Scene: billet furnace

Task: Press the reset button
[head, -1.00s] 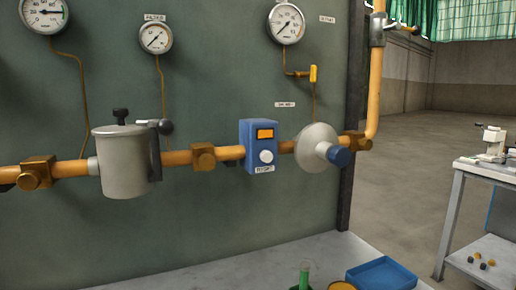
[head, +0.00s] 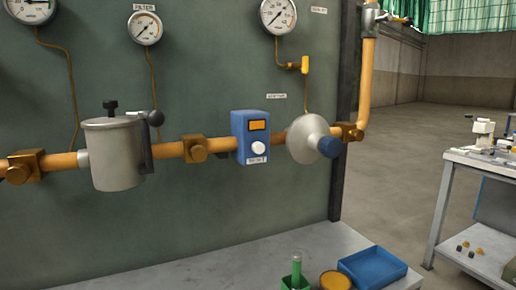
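The reset button (head: 259,148) is a round white knob on the lower front of a small blue box (head: 241,138). The box sits on the yellow pipe line against the green panel, near the middle of the head view. An orange display (head: 257,125) is above the button, and a small label (head: 256,160) is below it, its lettering too small to read surely. Nothing covers the button. My gripper is not in view.
A grey filter pot (head: 114,155) is left of the box; a pale round regulator (head: 307,138) with a blue cap is close on its right. Below, a grey bench (head: 200,270) holds a blue tray (head: 372,268), a yellow round container (head: 335,281) and a green bottle (head: 296,270). A side table (head: 447,200) stands right.

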